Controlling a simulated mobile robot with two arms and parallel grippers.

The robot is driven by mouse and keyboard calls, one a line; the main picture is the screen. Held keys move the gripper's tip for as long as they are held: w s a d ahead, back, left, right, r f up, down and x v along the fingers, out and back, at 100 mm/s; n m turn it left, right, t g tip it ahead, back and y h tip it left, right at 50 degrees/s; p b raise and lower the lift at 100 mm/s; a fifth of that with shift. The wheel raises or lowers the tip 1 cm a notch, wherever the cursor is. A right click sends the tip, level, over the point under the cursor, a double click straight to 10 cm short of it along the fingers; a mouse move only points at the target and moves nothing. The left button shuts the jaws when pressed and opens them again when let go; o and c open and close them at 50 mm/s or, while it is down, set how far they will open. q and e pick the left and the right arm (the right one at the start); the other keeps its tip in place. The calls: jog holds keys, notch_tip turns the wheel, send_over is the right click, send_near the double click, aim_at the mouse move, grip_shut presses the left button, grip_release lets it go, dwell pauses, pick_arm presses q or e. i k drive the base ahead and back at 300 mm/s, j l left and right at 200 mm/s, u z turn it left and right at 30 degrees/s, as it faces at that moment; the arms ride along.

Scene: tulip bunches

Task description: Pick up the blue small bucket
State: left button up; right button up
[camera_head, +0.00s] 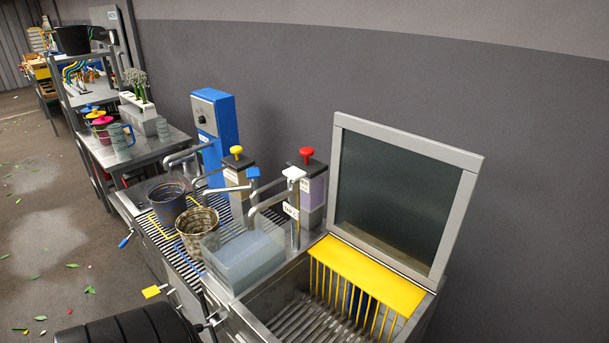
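A small dark bluish bucket (167,205) stands upright on the slatted metal drain rack, under a bent spout. A beige, dirty-looking bucket (197,240) stands just in front of it and to the right. A yellow wire handle shows near the two buckets; I cannot tell which one it belongs to. Neither of my grippers is in view.
A clear box (243,262) stands right of the buckets. Dispensers with red (306,153) and yellow (236,151) knobs stand behind. A sink with yellow bars (375,278) and a raised framed lid (400,190) is at right. The floor at left is mostly free, with scattered leaves.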

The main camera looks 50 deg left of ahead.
aim_at(171, 206)
jog(key=u, duration=1.4)
jog(key=i+j, duration=0.15)
jog(key=j, duration=0.25)
jog(key=i+j, duration=0.15)
jog(key=j, duration=0.2)
jog(key=i+j, duration=0.15)
jog(key=j, duration=0.25)
jog(key=i+j, duration=0.15)
jog(key=j, duration=0.25)
jog(key=i+j, duration=0.15)
jog(key=j, duration=0.2)
jog(key=i+j, duration=0.15)
jog(key=j, duration=0.25)
